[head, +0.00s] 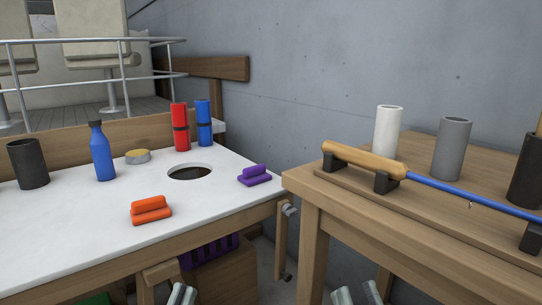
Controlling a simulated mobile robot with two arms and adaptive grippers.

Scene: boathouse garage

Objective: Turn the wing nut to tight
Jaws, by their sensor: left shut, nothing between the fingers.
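A small grey metal fitting (289,209) sits near the top of an upright wooden piece at the right end of the white-topped table; it may be the wing nut, but it is too small to tell its wings or how it is turned. No tight mark can be made out. My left gripper (182,294) shows at the bottom edge, shut and empty, below and left of the fitting. My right gripper (357,294) shows at the bottom edge, its fingertips apart with nothing seen between them, below and right of the fitting.
The white table (70,235) holds a blue bottle (103,157), an orange block (150,210), a purple block (254,175) and red and blue cylinders. A wooden table (330,205) at right bears a blue-shafted tool (365,160) on rests. A narrow gap separates the tables.

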